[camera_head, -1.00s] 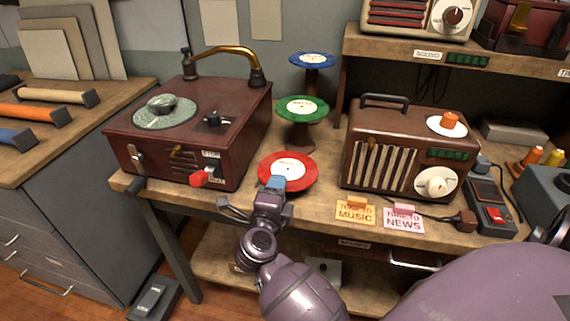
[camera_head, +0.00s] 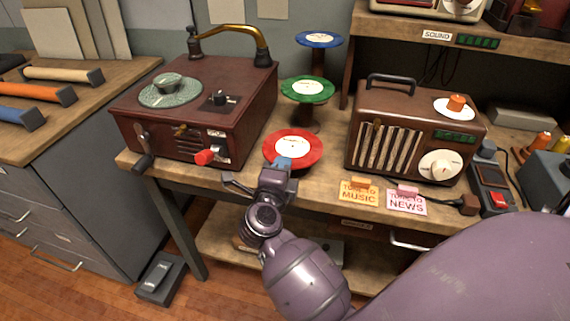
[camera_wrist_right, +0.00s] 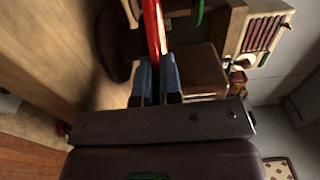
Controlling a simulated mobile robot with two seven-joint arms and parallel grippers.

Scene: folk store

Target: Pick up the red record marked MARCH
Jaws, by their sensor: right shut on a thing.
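The red record (camera_head: 310,146) with a white label is at the front of the table in the head view. The writing on its label is too small to read. My right gripper (camera_head: 280,166) is shut on its near edge, and the record lies about flat. The right wrist view shows the record (camera_wrist_right: 152,30) edge-on, with its rim between the two blue-grey fingertips (camera_wrist_right: 157,82). What is under the record is hidden. My left gripper is not in view.
A green record (camera_head: 307,89) and a blue record (camera_head: 319,39) sit on stands behind. A record player (camera_head: 190,115) stands left, a brown radio (camera_head: 400,125) right. Tags reading MUSIC (camera_head: 359,192) and NEWS (camera_head: 406,201) are at the table's front edge.

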